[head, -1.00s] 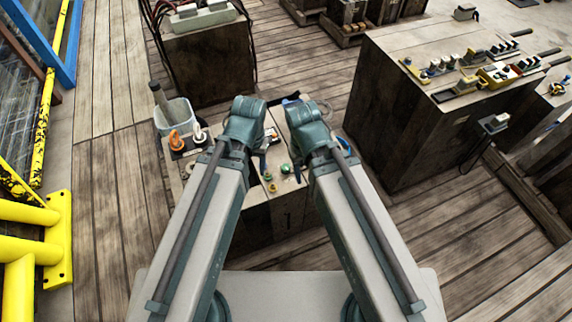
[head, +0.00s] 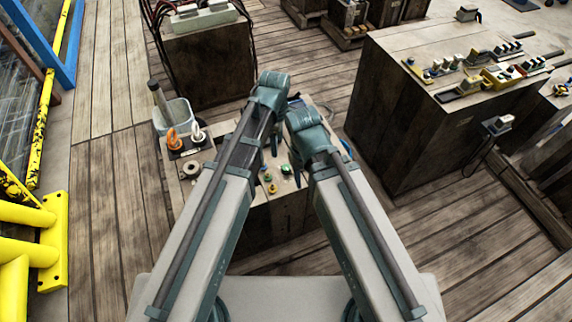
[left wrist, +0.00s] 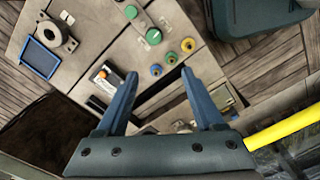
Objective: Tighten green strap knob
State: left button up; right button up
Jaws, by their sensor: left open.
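An orange hook and a white hook (head: 197,131) stand on the crate's left side, near a pale bucket (head: 175,114). A ring-shaped fitting (left wrist: 53,36) and a blue-framed square (left wrist: 41,58) show in the wrist view. A larger crate (head: 400,130) stands to the right.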

aim_at(286, 167)
pick_arm(q)
jog(key=shift+w+d+n, duration=0.15)
jog(key=shift+d+n, duration=0.5)
jog(key=shift+d, duration=0.05)
jog(key=shift+w+d+n, duration=0.15)
jog(key=shift+d+n, duration=0.5)
jog(key=shift+f, duration=0.1)
notch_tip(286, 167, down, 14)
jog(key=b, duration=1.4)
jog(key=shift+r, duration=0.2)
jog(key=shift+c, duration=0.2)
grip_shut()
